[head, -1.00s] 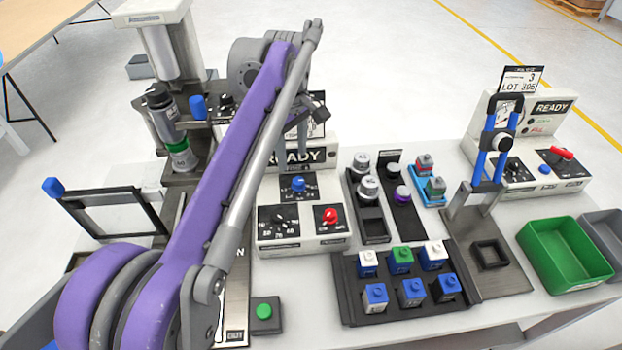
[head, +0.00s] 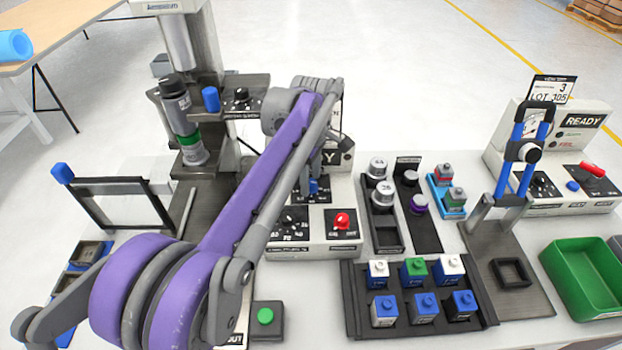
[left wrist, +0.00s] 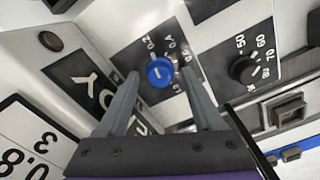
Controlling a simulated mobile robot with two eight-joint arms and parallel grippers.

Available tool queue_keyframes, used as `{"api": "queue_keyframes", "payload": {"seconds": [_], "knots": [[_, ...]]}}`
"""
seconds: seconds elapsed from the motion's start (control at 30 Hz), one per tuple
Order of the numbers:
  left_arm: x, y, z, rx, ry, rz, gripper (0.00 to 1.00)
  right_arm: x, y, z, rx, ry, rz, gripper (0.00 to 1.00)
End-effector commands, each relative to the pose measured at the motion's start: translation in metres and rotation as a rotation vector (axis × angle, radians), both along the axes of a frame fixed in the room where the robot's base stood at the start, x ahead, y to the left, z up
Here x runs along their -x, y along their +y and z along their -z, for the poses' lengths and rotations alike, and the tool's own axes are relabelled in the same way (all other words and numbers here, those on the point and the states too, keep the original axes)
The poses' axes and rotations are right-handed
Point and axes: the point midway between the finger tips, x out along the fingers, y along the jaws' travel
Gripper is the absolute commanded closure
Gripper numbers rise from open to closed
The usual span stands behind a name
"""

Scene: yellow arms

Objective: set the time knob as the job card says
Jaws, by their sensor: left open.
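The control box (head: 310,252) carries a blue knob (head: 314,188), which shows in the left wrist view (left wrist: 160,72) with a scale marked 0.2, 0.4 and upward. A black knob (head: 291,220) with a scale of about 50 to 80 sits beside it, also seen in the left wrist view (left wrist: 244,69). My left gripper (left wrist: 160,80) is open, its fingertips on either side of the blue knob; contact cannot be told. In the left wrist view a white card (left wrist: 22,140) reads 3 and 0.8. My right gripper is not in view.
A red switch (head: 342,221) sits right of the black knob. A dark tray (head: 357,325) with several capped blocks stands in front. A second box (head: 560,140), a green bin (head: 583,275) and a press (head: 190,60) stand around. A green button (head: 265,316) is near the front.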

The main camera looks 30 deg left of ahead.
Motion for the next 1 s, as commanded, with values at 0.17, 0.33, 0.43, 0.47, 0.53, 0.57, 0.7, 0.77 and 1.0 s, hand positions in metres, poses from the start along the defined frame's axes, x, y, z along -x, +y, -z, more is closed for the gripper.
{"api": "queue_keyframes", "payload": {"seconds": [0.17,0.33,0.43,0.47,0.53,0.57,0.7,0.77,1.0], "knots": [[0.0,-0.0001,0.0037,0.0,0.0,0.0,0.32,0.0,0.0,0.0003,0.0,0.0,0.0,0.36],[0.0,-0.0001,0.0034,0.0,0.0,0.0,0.36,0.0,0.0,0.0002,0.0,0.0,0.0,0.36],[0.0,-0.0001,0.0033,0.0,0.0,0.001,0.54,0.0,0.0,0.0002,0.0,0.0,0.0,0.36],[0.0,-0.0001,0.0033,0.0,0.0,0.001,0.59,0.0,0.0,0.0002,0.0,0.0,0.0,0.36],[0.0,-0.0001,0.0033,0.0,0.0,0.001,0.72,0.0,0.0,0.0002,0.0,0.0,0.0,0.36],[0.0,-0.0001,0.0033,0.0,0.0,0.001,0.77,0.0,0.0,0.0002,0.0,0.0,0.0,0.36],[0.0,0.0,0.0032,0.0,0.0,0.001,1.0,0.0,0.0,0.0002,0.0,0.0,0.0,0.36],[0.0,-0.0001,0.0032,0.0,0.0,0.001,1.0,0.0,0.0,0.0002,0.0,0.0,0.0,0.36],[0.0,0.0,0.0029,0.0,0.0,0.015,1.0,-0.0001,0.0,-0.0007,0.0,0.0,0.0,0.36]]}}
